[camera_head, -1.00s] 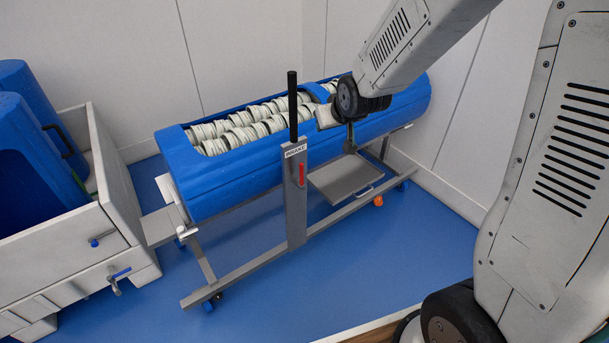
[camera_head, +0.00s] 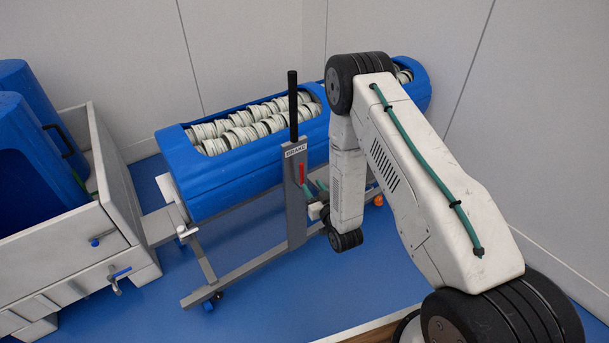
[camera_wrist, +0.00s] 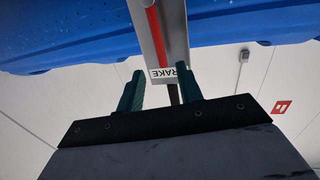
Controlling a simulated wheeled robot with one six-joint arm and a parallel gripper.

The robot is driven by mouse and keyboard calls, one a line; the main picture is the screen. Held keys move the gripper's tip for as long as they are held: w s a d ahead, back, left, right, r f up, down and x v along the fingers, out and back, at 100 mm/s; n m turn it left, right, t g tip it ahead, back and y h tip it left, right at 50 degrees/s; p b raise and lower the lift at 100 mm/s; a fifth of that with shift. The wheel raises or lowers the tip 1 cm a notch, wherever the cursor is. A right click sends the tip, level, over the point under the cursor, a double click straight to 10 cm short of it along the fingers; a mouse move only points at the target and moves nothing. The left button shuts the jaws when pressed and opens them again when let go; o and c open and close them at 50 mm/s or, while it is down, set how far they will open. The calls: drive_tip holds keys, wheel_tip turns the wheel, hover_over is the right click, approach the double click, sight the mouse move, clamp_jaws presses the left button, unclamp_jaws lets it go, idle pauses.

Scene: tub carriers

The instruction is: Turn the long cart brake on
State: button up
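The long cart is a long blue tub (camera_head: 235,180) on a grey metal frame. A grey brake post (camera_head: 296,215) with a BRAKE label (camera_head: 295,149) stands at its near side. A black lever handle (camera_head: 292,105) points straight up from the post. A red strip (camera_head: 302,174) is on the post below the label. My gripper (camera_head: 316,188) is low, just right of the post by the red strip. In the wrist view its two teal fingers (camera_wrist: 160,75) are apart and empty. The label (camera_wrist: 163,74) and red strip (camera_wrist: 154,32) appear upside down beyond them. Contact with the post cannot be told.
The tub holds several rows of white ringed pieces (camera_head: 240,124). A pale box-shaped carrier (camera_head: 105,150) with blue tubs (camera_head: 35,150) stands at the left. Blue floor (camera_head: 265,300) is clear in front of the cart. Pale walls stand close behind.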

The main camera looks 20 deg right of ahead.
sight(302, 172)
drive_tip(key=w, duration=0.7)
drive_tip(key=shift+w+a, duration=0.3)
drive_tip(key=shift+a, duration=0.15)
drive_tip(key=shift+c, duration=0.4)
clamp_jaws()
